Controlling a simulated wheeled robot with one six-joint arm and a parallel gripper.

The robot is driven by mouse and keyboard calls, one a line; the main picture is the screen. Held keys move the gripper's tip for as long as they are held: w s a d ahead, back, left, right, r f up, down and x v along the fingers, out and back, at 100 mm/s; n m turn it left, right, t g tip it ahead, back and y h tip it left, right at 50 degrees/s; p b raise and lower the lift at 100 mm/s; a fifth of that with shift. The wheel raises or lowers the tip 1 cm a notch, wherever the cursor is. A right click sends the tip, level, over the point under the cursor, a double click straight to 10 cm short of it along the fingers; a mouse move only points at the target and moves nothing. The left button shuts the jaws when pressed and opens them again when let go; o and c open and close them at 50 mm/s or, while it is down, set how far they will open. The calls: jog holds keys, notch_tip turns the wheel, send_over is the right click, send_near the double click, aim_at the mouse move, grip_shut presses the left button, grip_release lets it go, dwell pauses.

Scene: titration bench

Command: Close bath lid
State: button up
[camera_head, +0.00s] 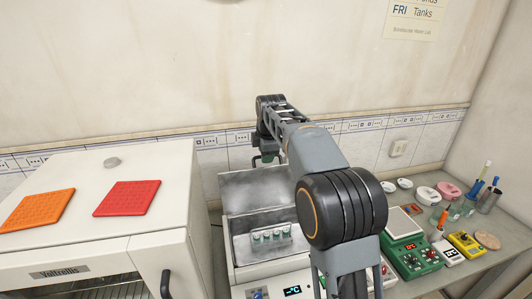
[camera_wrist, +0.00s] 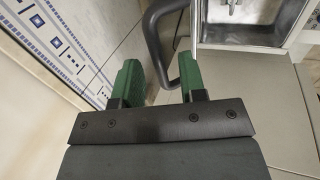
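The bath (camera_head: 242,272) is a white box with a blue display and a metal basin holding a rack of vials. Its grey metal lid (camera_head: 245,190) stands open, raised at the back. My gripper (camera_head: 266,160) is near the lid's top edge, partly hidden by my arm. In the wrist view my gripper (camera_wrist: 160,65) has two green fingers set wide apart. A dark bent handle (camera_wrist: 156,45) reaches between and just beyond the fingers, with no visible grip on it. The basin (camera_wrist: 245,12) shows at the top right there.
A white oven (camera_head: 110,245) with an orange mat (camera_head: 37,209) and a red mat (camera_head: 127,198) stands left of the bath. Green instruments (camera_head: 408,248), small dishes and a pen cup (camera_head: 487,199) crowd the bench at right. The tiled wall is close behind my gripper.

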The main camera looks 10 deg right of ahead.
jog(key=shift+c, duration=0.4)
grip_shut()
jog(key=shift+s+f, duration=0.1)
